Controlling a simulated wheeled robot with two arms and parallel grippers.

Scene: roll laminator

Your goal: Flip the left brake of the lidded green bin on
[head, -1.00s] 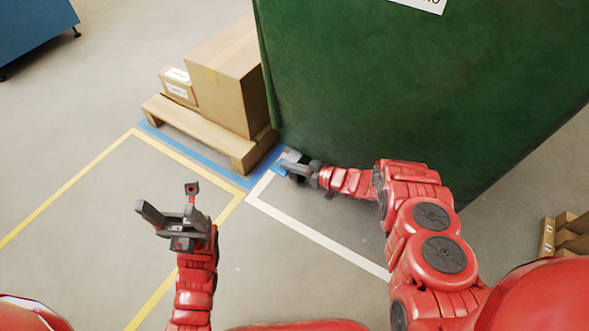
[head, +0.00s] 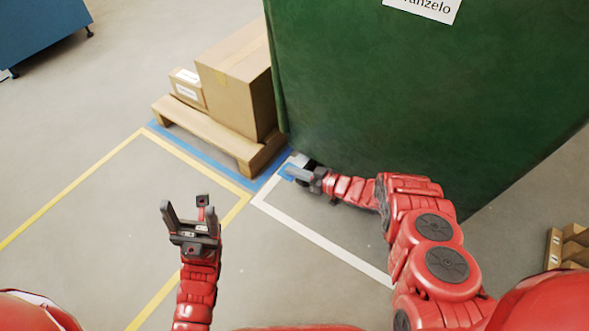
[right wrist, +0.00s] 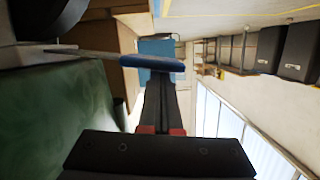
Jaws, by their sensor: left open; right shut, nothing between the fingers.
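The green bin (head: 420,100) fills the upper right of the head view; its lid is out of frame. A dark caster (head: 308,160) shows at its near left lower corner, partly hidden by my right gripper (head: 298,173). The right gripper is shut and empty, low beside this corner. In the right wrist view, a grey lever with a blue end (right wrist: 150,62), apparently the left brake, crosses just in front of the shut fingers (right wrist: 160,85). I cannot tell whether they touch, or the brake's setting. My left gripper (head: 187,215) is open and empty, away from the bin.
A wooden pallet (head: 205,130) with a large carton (head: 238,85) and a small carton (head: 187,88) stands close left of the bin. White, yellow and blue floor lines run around it. More wooden pieces (head: 568,240) are at right.

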